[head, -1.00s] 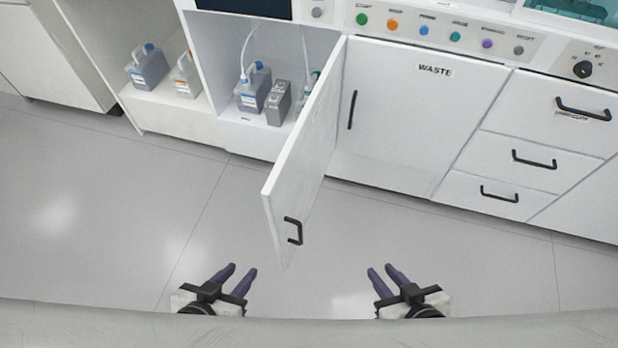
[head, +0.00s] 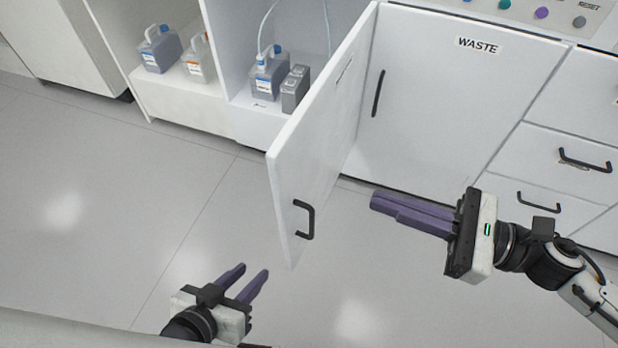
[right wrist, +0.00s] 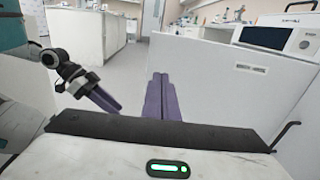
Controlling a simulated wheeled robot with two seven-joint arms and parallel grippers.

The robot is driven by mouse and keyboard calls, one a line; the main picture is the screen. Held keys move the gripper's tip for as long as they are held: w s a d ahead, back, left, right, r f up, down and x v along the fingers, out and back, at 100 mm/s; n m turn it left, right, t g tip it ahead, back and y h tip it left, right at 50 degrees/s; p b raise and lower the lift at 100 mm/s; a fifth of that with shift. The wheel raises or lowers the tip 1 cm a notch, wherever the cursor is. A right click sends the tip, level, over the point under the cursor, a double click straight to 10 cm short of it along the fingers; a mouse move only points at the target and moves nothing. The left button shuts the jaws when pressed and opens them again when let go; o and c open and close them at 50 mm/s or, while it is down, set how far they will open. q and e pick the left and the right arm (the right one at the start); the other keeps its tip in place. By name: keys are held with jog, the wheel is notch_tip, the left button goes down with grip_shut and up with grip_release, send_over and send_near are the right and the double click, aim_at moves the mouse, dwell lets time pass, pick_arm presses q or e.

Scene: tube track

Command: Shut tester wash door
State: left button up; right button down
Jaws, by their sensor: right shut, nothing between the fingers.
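The wash door (head: 312,150) is a white panel standing wide open, swung out from the cabinet, hinged beside the door marked WASTE. Its black handle (head: 306,219) is near the free edge, on the side facing right. My right gripper (head: 386,207) is shut and empty, to the right of the door, fingers pointing left toward it with a gap. In the right wrist view, its closed fingers (right wrist: 161,97) point ahead, with a white panel (right wrist: 235,95) beyond and to the right. My left gripper (head: 250,271) is open and empty, low and left of the door.
The open compartment holds a blue-capped jug (head: 271,75) with a tube and grey containers (head: 295,88). Two more jugs stand in the bay (head: 185,98) to the left. The WASTE door (head: 455,110) and drawers (head: 565,150) are shut. The floor (head: 130,215) in front is clear.

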aim_at(288, 167)
jog(key=p+x, duration=0.1)
jog(key=x, duration=1.2)
jog(key=shift+w+a, duration=0.2)
jog(key=shift+a, duration=0.05)
